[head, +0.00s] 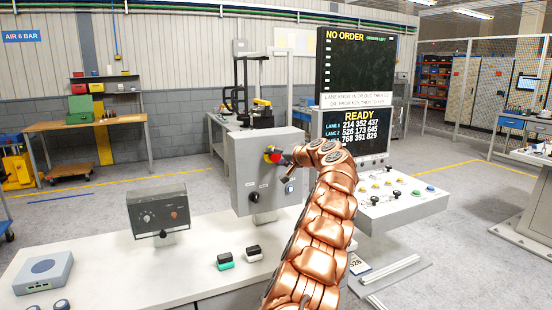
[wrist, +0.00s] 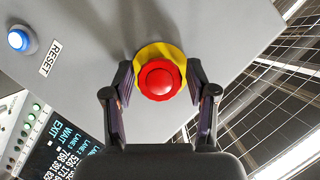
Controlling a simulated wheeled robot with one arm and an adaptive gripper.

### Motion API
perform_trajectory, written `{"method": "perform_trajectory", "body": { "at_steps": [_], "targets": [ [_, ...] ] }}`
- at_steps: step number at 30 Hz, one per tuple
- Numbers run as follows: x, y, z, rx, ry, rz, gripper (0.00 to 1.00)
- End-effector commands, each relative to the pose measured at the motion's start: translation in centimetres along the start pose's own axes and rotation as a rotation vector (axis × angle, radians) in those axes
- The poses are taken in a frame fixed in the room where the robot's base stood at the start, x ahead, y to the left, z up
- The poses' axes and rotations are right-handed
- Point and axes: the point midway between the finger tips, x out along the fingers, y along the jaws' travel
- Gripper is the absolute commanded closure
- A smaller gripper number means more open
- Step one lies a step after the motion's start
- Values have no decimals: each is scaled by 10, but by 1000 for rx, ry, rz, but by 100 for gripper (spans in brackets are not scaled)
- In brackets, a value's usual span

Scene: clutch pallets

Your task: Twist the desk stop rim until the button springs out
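The stop button is a red mushroom button (wrist: 160,79) on a yellow round base (wrist: 152,50), on the face of a grey box. In the head view the red button (head: 272,155) shows on the upper part of the grey box (head: 240,172), partly hidden by my gripper. My gripper (wrist: 160,95) is open in the wrist view, with one dark finger on each side of the red button. Gaps show between the fingers and the rim. In the head view my gripper (head: 283,163) is at the box's face, its fingers too small to judge.
A blue lit button (wrist: 19,39) sits by a RESET label (wrist: 50,58) on the same box. A black knob (head: 253,197) is lower on the box. A sloped panel with several knobs (head: 403,205) stands to the right. A small grey meter box (head: 158,212) stands left on the white desk (head: 105,262).

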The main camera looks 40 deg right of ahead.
Motion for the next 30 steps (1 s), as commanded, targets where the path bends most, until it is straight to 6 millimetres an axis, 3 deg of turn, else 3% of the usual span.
{"method": "perform_trajectory", "body": {
  "at_steps": [16, 30],
  "targets": [
    [-5, 0, 0, 1, 0, 0, 32],
    [-44, 0, -1, 2, 1, -1, 32]
  ]
}}
